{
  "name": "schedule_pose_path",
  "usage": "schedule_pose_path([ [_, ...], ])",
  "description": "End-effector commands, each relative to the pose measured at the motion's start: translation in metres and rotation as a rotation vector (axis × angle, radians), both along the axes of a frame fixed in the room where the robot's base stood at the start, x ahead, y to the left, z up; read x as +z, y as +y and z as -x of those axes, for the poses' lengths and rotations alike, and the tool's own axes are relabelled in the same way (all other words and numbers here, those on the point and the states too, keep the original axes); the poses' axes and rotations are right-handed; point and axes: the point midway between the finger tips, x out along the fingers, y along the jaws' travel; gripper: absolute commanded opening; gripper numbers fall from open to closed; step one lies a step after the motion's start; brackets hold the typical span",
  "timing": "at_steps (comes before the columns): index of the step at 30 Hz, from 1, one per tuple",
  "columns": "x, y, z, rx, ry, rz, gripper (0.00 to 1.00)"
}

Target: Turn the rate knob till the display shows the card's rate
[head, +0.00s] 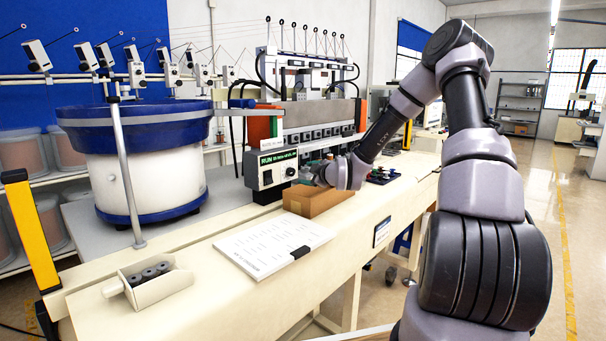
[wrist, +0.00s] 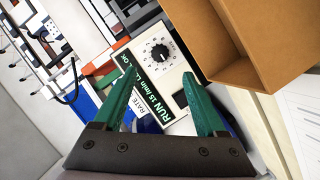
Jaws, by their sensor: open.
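The control box (head: 273,170) stands on the bench below the bowl feeder's right side, and its lit green display (wrist: 155,97) reads "RUN 15 /min" followed by level text and OK. The black rate knob (wrist: 159,52) with a dial scale is on the box face in the wrist view. A white card (wrist: 141,116) beginning "RATE" lies beyond the display; my finger hides part of it and its number is not readable. My gripper (wrist: 156,86) has two green fingers spread apart, empty, short of the knob, with the knob between their lines.
An open cardboard box (wrist: 228,40) stands close beside the control box; it also shows in the head view (head: 318,203). A printed sheet (head: 270,247) with a black clip and a tray of dark cylinders (head: 150,287) lie on the bench. The blue-rimmed bowl (head: 140,125) stands left.

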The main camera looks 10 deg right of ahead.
Motion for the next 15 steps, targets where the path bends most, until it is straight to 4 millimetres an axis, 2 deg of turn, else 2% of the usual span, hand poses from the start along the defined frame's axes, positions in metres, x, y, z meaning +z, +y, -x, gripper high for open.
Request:
schedule_pose_path([
  [5, -0.005, 0.008, -0.021, 0.001, -0.001, -0.003, 0.74],
  [15, -0.021, 0.026, -0.078, -0.001, 0.001, -0.003, 0.74],
])
